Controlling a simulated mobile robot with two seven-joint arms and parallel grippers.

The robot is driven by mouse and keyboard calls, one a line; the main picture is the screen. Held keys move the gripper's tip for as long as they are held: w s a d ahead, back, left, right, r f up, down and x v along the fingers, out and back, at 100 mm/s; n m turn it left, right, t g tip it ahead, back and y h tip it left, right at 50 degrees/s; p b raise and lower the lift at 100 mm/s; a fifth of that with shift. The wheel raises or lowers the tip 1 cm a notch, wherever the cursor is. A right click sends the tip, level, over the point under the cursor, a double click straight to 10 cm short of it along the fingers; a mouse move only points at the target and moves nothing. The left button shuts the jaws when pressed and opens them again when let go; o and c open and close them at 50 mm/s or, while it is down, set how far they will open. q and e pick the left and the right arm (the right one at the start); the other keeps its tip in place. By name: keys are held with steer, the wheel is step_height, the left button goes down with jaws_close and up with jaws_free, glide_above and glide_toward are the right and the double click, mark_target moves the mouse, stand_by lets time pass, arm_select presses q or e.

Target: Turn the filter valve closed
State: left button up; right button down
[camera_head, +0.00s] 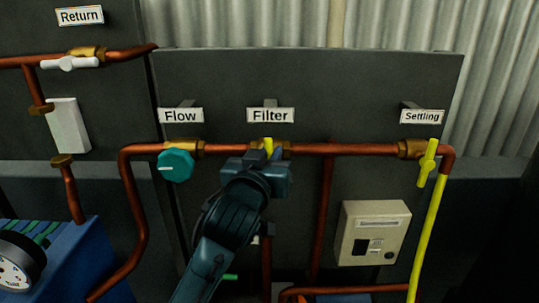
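The filter valve's yellow handle (268,144) shows just below the white "Filter" label (270,115), on the horizontal copper pipe. Only its upper end shows, pointing upward; my gripper hides the rest. My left gripper (267,157) is right in front of this valve, with its fingertips at the handle. The handle's top shows between or just beyond the fingers. I cannot tell whether they touch or grip it. My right gripper is not in view.
A teal flow knob (175,165) sits close to the left of my gripper. The yellow settling valve (428,163) is at the right, and a white-handled return valve (70,63) at the upper left. A beige box (372,233) and copper pipes are on the dark panel.

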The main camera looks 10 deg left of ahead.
arm_select(q)
jaws_close()
steer(key=shift+d+r+m, duration=0.1)
steer(key=shift+m, duration=0.4)
steer(key=shift+o, duration=2.4)
jaws_free()
